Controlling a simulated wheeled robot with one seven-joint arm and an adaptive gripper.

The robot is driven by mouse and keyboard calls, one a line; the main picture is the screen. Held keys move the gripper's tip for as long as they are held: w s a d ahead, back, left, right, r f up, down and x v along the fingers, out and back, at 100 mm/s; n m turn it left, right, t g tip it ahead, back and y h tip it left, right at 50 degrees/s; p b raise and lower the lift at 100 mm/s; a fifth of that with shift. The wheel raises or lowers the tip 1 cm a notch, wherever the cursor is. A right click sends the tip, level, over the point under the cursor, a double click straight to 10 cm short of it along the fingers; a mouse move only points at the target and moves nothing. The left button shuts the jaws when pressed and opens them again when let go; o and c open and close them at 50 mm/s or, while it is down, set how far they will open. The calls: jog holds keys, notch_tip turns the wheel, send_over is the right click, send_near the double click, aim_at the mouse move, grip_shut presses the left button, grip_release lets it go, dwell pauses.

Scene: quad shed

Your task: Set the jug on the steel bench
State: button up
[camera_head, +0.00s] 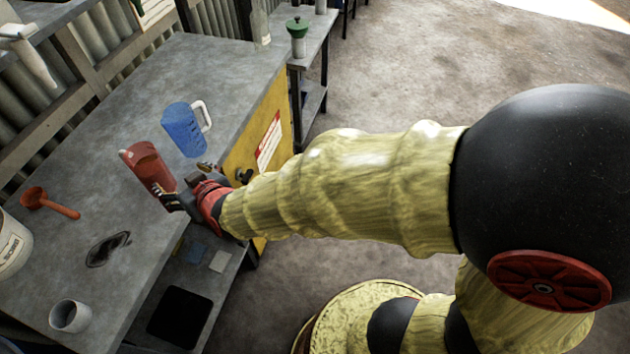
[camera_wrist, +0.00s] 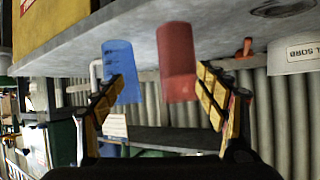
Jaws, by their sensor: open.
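A blue translucent jug (camera_head: 184,130) with a white handle stands on the grey bench top (camera_head: 225,62). A red container (camera_head: 149,168) stands beside it, nearer my gripper. My gripper (camera_head: 184,186) is open and empty at the bench's right edge, close to the red container. In the wrist view the picture is upside down; the red container (camera_wrist: 177,62) is between my fingertips, nearer the right finger, and the blue jug (camera_wrist: 121,70) is by the left finger. I cannot tell whether either is touched. Which surface is the steel bench is not clear.
An orange-red scoop (camera_head: 50,203), a white tub (camera_head: 10,245), a grey cup (camera_head: 70,316) and a dark stain share the top. A yellow panel (camera_head: 262,140) forms the bench's side. Another bench (camera_head: 315,38) beyond holds a green-topped container (camera_head: 298,36). The floor on the right is open.

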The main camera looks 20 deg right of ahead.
jog(key=s+d+r+m+g+h, duration=0.1)
jog(key=s+d+r, duration=0.3)
jog(key=d, duration=0.5)
jog(key=s+d+r+m+g+h, duration=0.1)
jog(key=s+d+r+g, duration=0.2)
jog(key=d, duration=0.5)
jog(key=s+d+r+m+g+h, duration=0.1)
jog(key=s+d+m+h, duration=0.1)
jog(key=s+d, duration=0.9)
jog(key=s+h, duration=0.1)
jog(key=s, duration=0.1)
jog(key=shift+s+d+r+g, duration=0.25)
jog(key=shift+s+d+g, duration=0.05)
jog(key=shift+s+d, duration=0.05)
